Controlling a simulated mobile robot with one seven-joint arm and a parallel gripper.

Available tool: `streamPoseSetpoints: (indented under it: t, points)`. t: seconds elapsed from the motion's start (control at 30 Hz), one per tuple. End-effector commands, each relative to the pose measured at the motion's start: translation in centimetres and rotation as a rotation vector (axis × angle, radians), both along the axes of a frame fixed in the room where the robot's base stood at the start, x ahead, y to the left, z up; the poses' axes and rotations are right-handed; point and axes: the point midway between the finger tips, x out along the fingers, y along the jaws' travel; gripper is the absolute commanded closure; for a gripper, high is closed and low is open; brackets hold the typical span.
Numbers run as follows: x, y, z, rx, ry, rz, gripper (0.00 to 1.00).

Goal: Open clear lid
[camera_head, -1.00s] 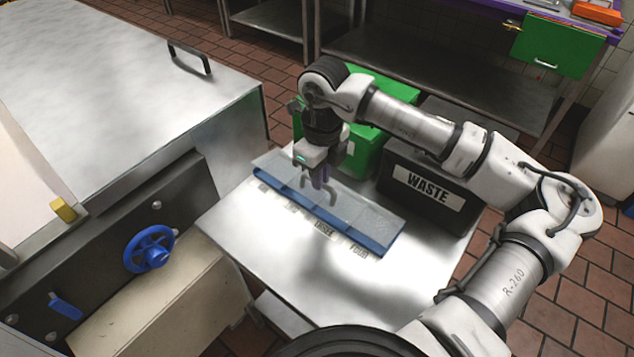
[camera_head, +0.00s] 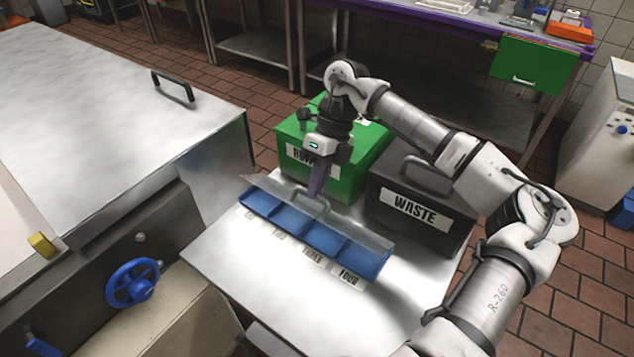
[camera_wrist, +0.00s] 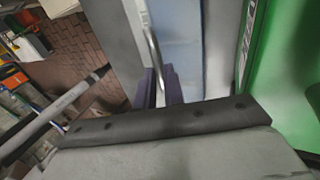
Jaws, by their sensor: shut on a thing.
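The clear lid (camera_head: 350,226) belongs to a blue tray (camera_head: 290,235) on the metal table. It is tilted up along its far side, and the tray's several blue compartments show open below it. My gripper (camera_head: 316,192) is shut on the lid's handle (camera_head: 324,206) at the middle of the lid. In the wrist view, the purple fingers (camera_wrist: 158,88) close around the handle bar (camera_wrist: 153,45). Labels reading THREE and FOUR show along the tray's front; the others are too small to read surely.
A green box (camera_head: 365,150) and a dark box marked WASTE (camera_head: 416,210) stand close behind the tray. A steel machine with a blue wheel (camera_head: 133,283) is at left. The front of the metal table (camera_head: 270,300) is clear.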

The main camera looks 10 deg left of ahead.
Motion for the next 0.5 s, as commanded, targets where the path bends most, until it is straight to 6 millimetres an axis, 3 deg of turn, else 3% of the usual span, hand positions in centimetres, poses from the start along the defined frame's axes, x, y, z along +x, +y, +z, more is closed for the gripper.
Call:
streamPoseSetpoints:
  t: [0.2,0.23,0.37,0.5]
  points:
    - [-0.02,-0.03,-0.01,-0.001,-0.001,0.000,1.00]
    - [-0.02,-0.03,-0.01,-0.002,0.000,0.000,0.86]
    - [-0.02,-0.02,-0.02,-0.002,0.000,0.000,0.69]
    - [-0.02,-0.02,-0.02,-0.002,0.000,0.000,0.68]
